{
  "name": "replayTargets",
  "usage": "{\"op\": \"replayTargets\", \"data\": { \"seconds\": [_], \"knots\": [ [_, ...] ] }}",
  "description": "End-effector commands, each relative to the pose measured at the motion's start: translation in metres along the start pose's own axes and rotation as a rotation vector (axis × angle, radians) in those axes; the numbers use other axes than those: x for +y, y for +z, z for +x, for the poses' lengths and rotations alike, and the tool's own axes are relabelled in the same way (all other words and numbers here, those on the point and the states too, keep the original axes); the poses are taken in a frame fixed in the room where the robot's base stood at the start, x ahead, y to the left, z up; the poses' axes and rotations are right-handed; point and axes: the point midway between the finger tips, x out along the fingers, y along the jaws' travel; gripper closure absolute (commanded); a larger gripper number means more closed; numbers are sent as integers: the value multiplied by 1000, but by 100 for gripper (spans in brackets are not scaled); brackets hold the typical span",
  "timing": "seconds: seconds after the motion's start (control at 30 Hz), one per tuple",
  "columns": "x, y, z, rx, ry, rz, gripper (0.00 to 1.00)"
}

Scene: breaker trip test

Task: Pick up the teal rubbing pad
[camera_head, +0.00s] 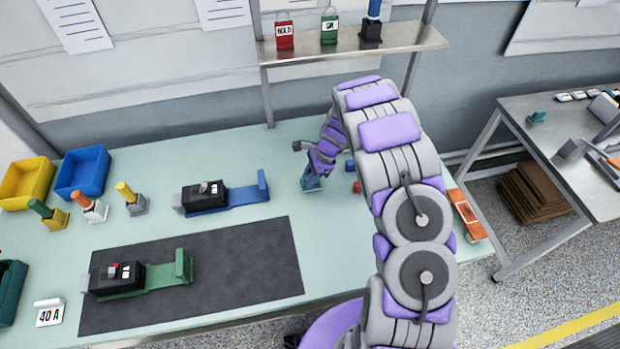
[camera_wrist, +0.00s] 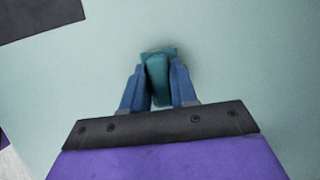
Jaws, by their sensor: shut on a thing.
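The teal rubbing pad (camera_wrist: 158,82) is between the two blue fingers of my gripper (camera_wrist: 158,66) in the wrist view. It has a narrow upright grip and a wider teal part at its far end. My gripper is shut on the grip, with one finger on each side. In the head view my gripper (camera_head: 311,183) points down at the workbench, right of the blue fixture; the pad is small and partly hidden there. The pad is at or very close to the bench top; I cannot tell whether it touches.
A blue fixture (camera_head: 240,196) with a black breaker stands left of my gripper. A dark mat (camera_head: 230,265) carries a green fixture (camera_head: 160,274). Small blue and red pieces lie right of my gripper. A shelf (camera_head: 350,42) stands behind. A side table (camera_head: 520,108) is at right.

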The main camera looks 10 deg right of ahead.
Motion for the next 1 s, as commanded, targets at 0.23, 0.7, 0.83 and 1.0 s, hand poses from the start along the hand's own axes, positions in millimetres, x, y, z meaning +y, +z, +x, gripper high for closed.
{"op": "replayTargets", "data": {
  "seconds": [0.23,0.7,0.83,1.0],
  "knots": [
    [-1,11,-25,1,-4,-2,100],
    [70,14,-37,-3,5,4,100],
    [96,13,-40,-2,2,4,100],
    [126,13,-43,-2,1,3,100]
  ]
}}
